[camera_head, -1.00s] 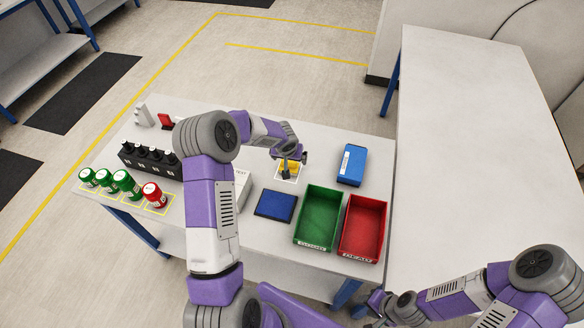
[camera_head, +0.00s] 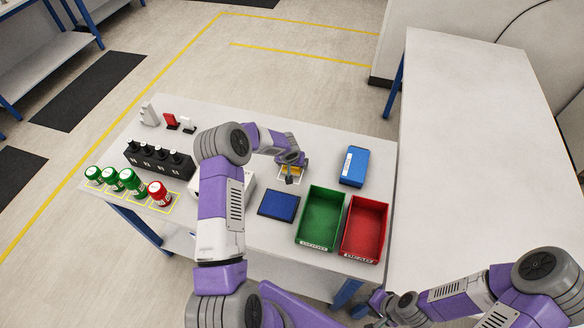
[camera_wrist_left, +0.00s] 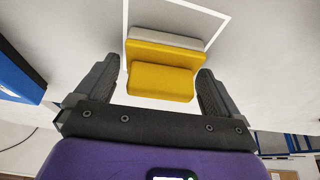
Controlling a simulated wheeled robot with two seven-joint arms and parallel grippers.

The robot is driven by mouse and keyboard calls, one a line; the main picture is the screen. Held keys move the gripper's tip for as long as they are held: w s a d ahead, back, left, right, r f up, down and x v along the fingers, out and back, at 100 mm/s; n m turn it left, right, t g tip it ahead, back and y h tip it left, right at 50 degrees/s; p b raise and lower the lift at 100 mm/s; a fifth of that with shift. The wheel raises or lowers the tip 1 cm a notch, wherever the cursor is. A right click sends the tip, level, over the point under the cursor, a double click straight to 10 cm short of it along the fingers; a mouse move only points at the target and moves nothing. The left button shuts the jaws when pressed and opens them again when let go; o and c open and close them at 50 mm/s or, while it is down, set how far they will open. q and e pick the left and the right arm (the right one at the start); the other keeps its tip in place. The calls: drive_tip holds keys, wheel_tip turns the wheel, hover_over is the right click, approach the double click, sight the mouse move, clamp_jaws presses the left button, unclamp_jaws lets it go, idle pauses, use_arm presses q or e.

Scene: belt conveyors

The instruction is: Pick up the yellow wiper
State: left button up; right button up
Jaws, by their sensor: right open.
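The yellow wiper (camera_wrist_left: 165,68) is a yellow block with a pale grey layer along its far side. It lies in a white-outlined square on the table. In the head view it is mostly hidden under my left gripper (camera_head: 290,176). In the left wrist view my left gripper (camera_wrist_left: 157,88) is open, with one finger on each side of the wiper and narrow gaps showing. My right gripper (camera_head: 370,306) is open and low at the bottom of the head view, away from the wiper.
A blue box (camera_head: 354,166), a flat blue pad (camera_head: 278,206), a green bin (camera_head: 321,219) and a red bin (camera_head: 365,229) are near the wiper. Green and red containers (camera_head: 131,181) and a black rack (camera_head: 158,160) stand at left. The long table (camera_head: 470,150) at right is bare.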

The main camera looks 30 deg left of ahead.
use_arm(q)
drive_tip(key=c, duration=0.9)
drive_tip(key=shift+o, duration=0.2)
wheel_tip(320, 180, up, 10)
